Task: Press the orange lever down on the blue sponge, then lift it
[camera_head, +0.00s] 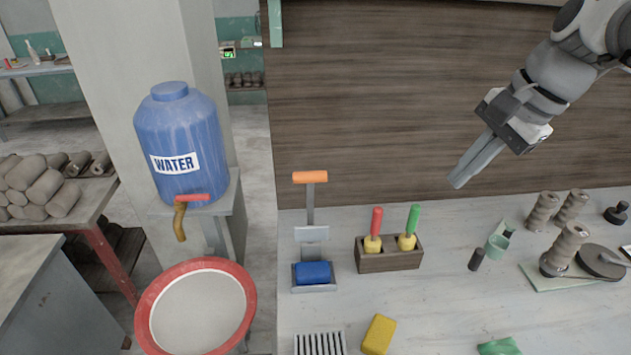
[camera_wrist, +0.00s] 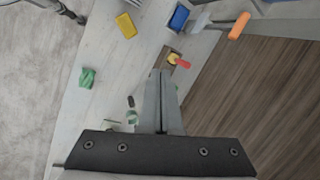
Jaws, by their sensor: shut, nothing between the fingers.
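The orange lever (camera_head: 310,177) is raised, its orange handle on top of an upright grey arm at the back left of the worktop. The blue sponge (camera_head: 313,272) lies in the small grey tray at the foot of the lever's stand. Both also show at the top of the wrist view, the lever handle (camera_wrist: 239,26) and the sponge (camera_wrist: 179,18). My gripper (camera_head: 457,184) is shut and empty, in the air above the worktop, well to the right of the lever and apart from it.
A wooden holder (camera_head: 391,260) with red- and green-handled tools stands right of the lever. A yellow sponge (camera_head: 378,334) and a slotted rack (camera_head: 319,344) lie in front. A blue water container (camera_head: 184,138) and red-rimmed basin (camera_head: 248,292) are at left. Stacked clay pieces (camera_head: 572,205) stand at right.

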